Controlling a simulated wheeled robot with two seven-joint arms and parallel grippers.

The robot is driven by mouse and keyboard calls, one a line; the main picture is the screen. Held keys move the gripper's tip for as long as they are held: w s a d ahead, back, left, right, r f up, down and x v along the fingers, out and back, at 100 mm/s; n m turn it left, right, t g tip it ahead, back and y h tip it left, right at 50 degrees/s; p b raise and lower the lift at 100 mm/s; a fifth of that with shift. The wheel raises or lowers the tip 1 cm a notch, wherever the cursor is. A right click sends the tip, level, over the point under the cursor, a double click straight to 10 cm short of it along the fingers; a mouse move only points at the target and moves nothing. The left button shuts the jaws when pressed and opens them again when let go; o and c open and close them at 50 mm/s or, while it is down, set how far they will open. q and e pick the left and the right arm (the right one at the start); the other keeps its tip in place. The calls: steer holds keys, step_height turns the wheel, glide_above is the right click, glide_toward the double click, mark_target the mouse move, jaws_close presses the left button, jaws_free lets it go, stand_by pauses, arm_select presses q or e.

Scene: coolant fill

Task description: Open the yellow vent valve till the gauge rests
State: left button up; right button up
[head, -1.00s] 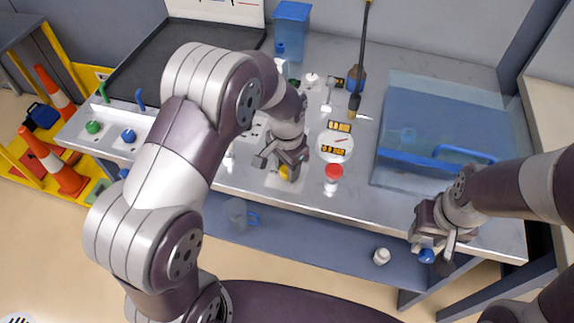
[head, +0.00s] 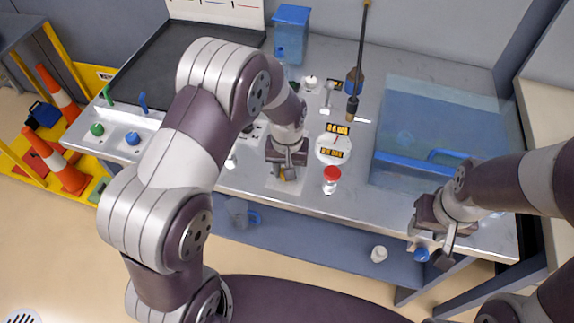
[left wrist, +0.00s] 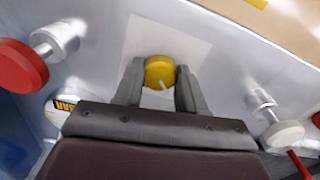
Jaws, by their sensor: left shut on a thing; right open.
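The yellow vent valve (left wrist: 160,73) is a round knob with a white pointer mark, on a pale square plate on the bench. In the left wrist view my left gripper (left wrist: 161,88) has one finger on each side of the knob and is shut on it. In the head view my left gripper (head: 287,172) covers most of the knob. The gauge (head: 333,149) is a round white dial with a red needle and yellow-on-black labels, right of the left gripper. My right gripper (head: 434,247) is open at the bench's front right edge.
A red-capped valve (head: 331,178) stands close right of my left gripper. A white-capped valve (left wrist: 284,133) is on the other side. A clear blue box (head: 440,125) fills the right of the bench. A shelf (head: 310,243) runs below.

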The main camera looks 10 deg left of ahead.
arm_select(q)
steer(key=n+p, duration=0.1)
steer(key=n, duration=0.2)
steer(key=shift+w+r+n, duration=0.1)
steer(key=shift+n, duration=0.2)
steer(key=shift+n+p, duration=0.35)
steer(key=shift+n, duration=1.45)
steer(key=o, duration=1.1)
steer(key=shift+c, duration=0.2)
step_height(320, 180, up, 13)
steer(key=b, duration=0.1)
steer(key=shift+f, duration=0.2)
